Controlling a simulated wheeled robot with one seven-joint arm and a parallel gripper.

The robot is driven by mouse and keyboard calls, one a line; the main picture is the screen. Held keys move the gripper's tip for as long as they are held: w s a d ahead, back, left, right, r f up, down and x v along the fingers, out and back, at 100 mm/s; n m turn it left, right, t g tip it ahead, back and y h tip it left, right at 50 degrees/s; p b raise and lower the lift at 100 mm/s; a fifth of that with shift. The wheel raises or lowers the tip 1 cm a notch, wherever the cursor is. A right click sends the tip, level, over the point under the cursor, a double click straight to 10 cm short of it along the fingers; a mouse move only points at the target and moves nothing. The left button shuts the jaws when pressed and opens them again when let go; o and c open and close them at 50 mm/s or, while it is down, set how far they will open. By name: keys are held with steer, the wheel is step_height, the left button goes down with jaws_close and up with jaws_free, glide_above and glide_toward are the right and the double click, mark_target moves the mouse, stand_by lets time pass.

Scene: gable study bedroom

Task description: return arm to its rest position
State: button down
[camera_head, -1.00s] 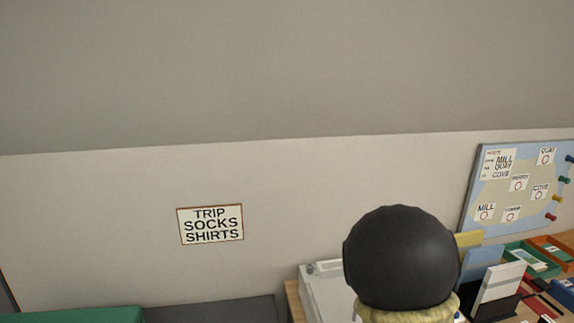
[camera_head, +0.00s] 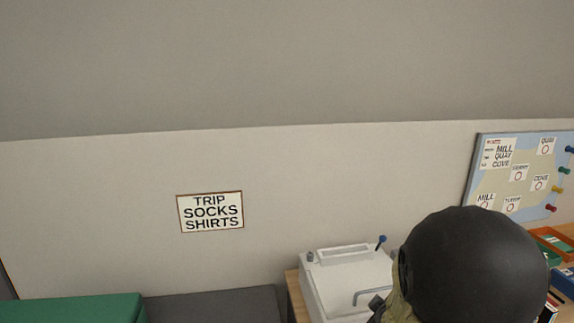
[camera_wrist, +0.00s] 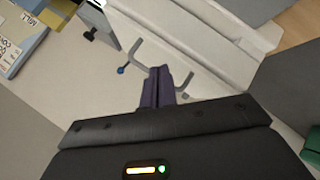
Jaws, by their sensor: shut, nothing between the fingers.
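My gripper (camera_wrist: 158,74) shows in the wrist view with its two dark fingers together and nothing between them. It hangs over the pale wall area beside a white box-like device with grey bent bars. In the head view a dark rounded part of my arm fills the lower right and covers part of the desk. The gripper's fingers cannot be made out there.
The white device (camera_head: 345,283) stands on a wooden desk (camera_head: 296,296). A map board (camera_head: 520,175) with pins hangs at the right. A sign (camera_head: 210,212) is on the wall. A green box (camera_head: 75,308) and dark grey surface (camera_head: 212,306) lie lower left. Open wall fills the upper view.

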steer(key=s+a+f+m+g+y+b, duration=0.1)
steer(key=s+a+f+m+g+b, duration=0.3)
steer(key=s, duration=0.4)
steer(key=s+a+f+m+g+y+b, duration=0.25)
steer(key=s+f+m, duration=0.25)
steer(key=s, duration=0.3)
step_height(320, 180, up, 19)
steer(key=p, duration=1.9)
steer(key=shift+a+f+g+h+p, duration=0.15)
steer(key=shift+a+g+h+p, duration=0.25)
steer(key=shift+a+g+h, duration=0.05)
steer(key=shift+w, duration=0.1)
